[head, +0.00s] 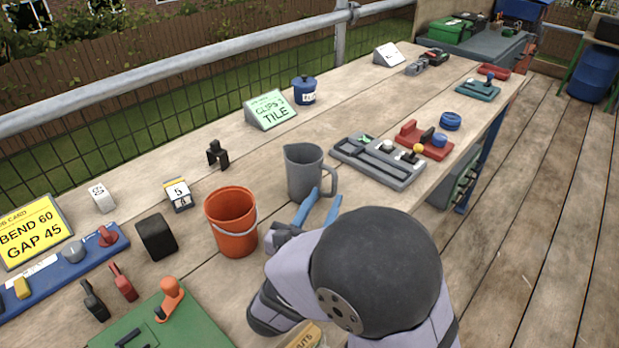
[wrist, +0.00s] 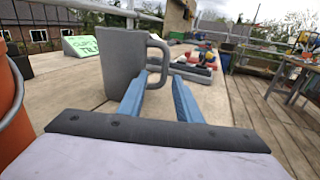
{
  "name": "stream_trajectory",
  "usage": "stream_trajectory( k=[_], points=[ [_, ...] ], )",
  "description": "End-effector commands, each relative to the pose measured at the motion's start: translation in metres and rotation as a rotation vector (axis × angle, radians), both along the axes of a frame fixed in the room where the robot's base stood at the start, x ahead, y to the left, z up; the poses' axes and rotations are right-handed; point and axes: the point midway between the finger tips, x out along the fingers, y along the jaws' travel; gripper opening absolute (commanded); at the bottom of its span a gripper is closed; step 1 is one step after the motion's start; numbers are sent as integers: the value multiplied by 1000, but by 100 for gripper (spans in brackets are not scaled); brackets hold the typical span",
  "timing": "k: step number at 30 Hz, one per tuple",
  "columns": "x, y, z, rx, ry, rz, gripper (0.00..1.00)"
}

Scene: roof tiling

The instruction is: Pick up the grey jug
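The grey jug (head: 303,172) stands upright on the wooden bench, its handle (head: 333,180) on the right. It also shows in the wrist view, jug (wrist: 124,62) straight ahead and left of centre. My gripper (head: 324,197) is open and empty, its two blue fingers pointing at the handle. In the wrist view my gripper (wrist: 158,80) has its left finger overlapping the gap between jug body and handle and its right finger just right of the handle. The handle appears between the fingertips; I cannot tell whether either finger touches it.
An orange bucket (head: 231,222) stands close left of the jug. A grey tray with knobs (head: 378,165) lies to its right, with a red tool block (head: 424,141) beyond. A green sign (head: 270,110) and blue pot (head: 304,91) stand behind. A metal rail (head: 180,72) runs along the back.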

Motion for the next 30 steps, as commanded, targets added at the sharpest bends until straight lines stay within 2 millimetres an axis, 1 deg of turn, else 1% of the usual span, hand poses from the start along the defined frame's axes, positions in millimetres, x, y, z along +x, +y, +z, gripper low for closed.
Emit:
stream_trajectory(
  k=[5,12,15,18,26,27,29,30],
  points=[
    [5,-4,0,0,0,-4,31],
    [27,-20,3,1,0,-6,31],
    [38,-24,2,1,1,-4,31],
    [44,-25,2,0,1,-2,31],
    [46,-26,2,0,1,-1,31],
    [46,-26,2,0,1,-1,26],
    [45,-26,2,0,1,-1,12],
    [45,-26,2,0,1,-1,2]
  ],
)
